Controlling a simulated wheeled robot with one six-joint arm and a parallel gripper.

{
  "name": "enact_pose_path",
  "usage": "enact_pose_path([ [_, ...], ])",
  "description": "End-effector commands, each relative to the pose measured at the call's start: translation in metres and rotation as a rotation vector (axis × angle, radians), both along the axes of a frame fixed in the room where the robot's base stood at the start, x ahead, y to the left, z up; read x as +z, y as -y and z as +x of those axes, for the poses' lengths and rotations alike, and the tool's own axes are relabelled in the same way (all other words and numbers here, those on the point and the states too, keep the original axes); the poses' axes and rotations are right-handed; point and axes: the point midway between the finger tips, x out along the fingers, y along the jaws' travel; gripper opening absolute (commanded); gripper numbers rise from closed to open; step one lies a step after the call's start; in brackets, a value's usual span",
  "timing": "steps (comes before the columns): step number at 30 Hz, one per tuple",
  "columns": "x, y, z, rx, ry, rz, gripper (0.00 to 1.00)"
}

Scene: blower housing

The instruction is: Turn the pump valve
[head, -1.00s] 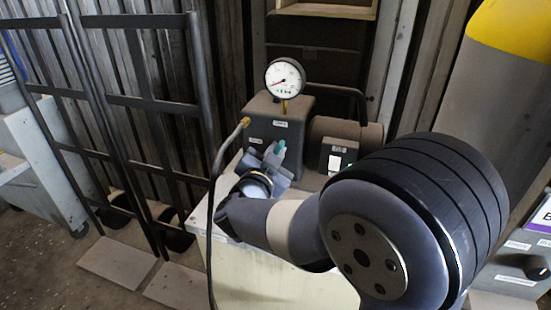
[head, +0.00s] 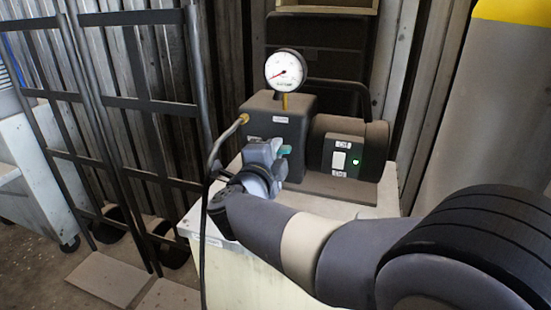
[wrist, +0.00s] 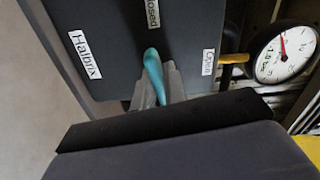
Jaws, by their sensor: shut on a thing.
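The valve handle, a teal lever (head: 285,150), sits on the front of the dark grey pump box (head: 298,104). My gripper (head: 264,158) is at this front, shut on the lever and partly hiding it. In the wrist view the lever (wrist: 152,72) lies between the grey fingers (wrist: 162,88), its rounded end showing above them. That end lies below a "Closed" label (wrist: 153,12) in the picture; an "Open" label (wrist: 208,62) is to its right. The lever's pivot is hidden.
A pressure gauge (head: 285,70) stands on the pump, its needle towards the lower left. The motor (head: 345,147) with a green light is to the right. A dark hose (head: 214,150) hangs at the left. Dark metal racks (head: 145,104) stand further left.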

Motion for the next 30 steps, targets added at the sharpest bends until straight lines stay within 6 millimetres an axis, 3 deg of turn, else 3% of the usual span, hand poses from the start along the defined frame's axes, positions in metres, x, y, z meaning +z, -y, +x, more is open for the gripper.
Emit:
enact_pose_path([
  [12, -0.0015, 0.0005, -0.0002, -0.002, 0.065, 0.161, 0.0],
  [28, -0.0012, 0.0006, -0.0002, -0.002, 0.071, 0.181, 0.0],
  [29, -0.0012, 0.0006, -0.0002, -0.002, 0.071, 0.181, 0.14],
  [30, -0.0011, 0.0006, -0.0002, -0.002, 0.072, 0.18, 0.18],
])
